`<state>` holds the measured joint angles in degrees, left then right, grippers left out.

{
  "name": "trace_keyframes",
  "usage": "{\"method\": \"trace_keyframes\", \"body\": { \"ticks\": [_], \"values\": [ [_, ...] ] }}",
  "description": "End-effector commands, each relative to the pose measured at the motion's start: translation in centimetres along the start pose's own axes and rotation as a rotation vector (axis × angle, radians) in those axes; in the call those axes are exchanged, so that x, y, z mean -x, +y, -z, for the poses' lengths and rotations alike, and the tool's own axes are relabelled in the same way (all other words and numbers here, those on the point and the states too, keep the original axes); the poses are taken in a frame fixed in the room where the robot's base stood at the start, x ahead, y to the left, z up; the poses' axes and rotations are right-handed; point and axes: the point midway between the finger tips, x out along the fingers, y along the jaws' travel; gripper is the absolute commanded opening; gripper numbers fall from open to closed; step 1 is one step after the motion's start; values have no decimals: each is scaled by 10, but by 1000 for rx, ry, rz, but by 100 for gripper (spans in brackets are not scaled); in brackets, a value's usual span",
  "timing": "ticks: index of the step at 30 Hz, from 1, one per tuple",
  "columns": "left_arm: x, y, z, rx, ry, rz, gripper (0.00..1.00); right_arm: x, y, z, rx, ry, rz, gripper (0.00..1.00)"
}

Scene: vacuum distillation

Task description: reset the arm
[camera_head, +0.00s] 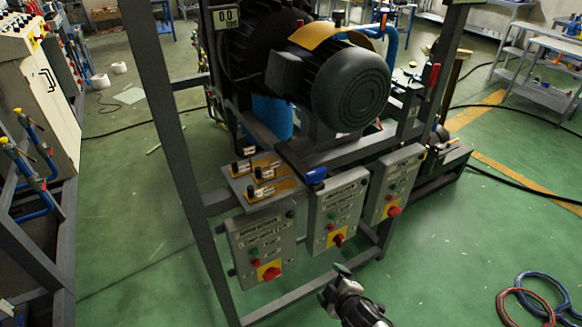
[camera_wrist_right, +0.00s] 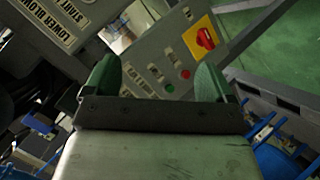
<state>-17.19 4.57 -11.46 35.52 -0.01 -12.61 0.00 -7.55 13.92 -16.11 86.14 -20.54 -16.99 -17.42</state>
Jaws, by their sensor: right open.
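My right gripper (camera_head: 343,273) is at the bottom centre of the head view, in front of and below the middle grey control box (camera_head: 338,208). In the right wrist view its two green-padded fingers (camera_wrist_right: 155,80) stand wide apart with nothing between them. Past the fingers, that view shows a control box (camera_wrist_right: 150,55) with a red switch on a yellow plate (camera_wrist_right: 203,39), a red button and a green button. The gripper looks apart from the boxes. My left gripper is not in either view.
A left control box (camera_head: 262,245) and a right one (camera_head: 396,183) hang on the dark frame (camera_head: 172,130) below a large motor (camera_head: 345,85). Red and blue hoses (camera_head: 532,292) lie on the green floor at the lower right. A cabinet (camera_head: 45,90) stands at the left.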

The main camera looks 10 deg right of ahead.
Motion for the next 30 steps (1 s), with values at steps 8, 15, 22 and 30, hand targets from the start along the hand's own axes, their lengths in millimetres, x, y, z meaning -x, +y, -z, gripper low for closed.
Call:
{"method": "trace_keyframes", "body": {
  "ticks": [8, 15, 22, 30],
  "values": [
    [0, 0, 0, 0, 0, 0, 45, 1, -48, -42, -92, -94, 91, 85],
    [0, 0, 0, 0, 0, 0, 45, 46, -184, -148, -364, -378, 304, 85],
    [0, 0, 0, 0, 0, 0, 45, 135, -300, -222, -603, -673, 444, 85],
    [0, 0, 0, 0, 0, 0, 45, 202, -357, -251, -729, -854, 499, 85]
  ]
}}
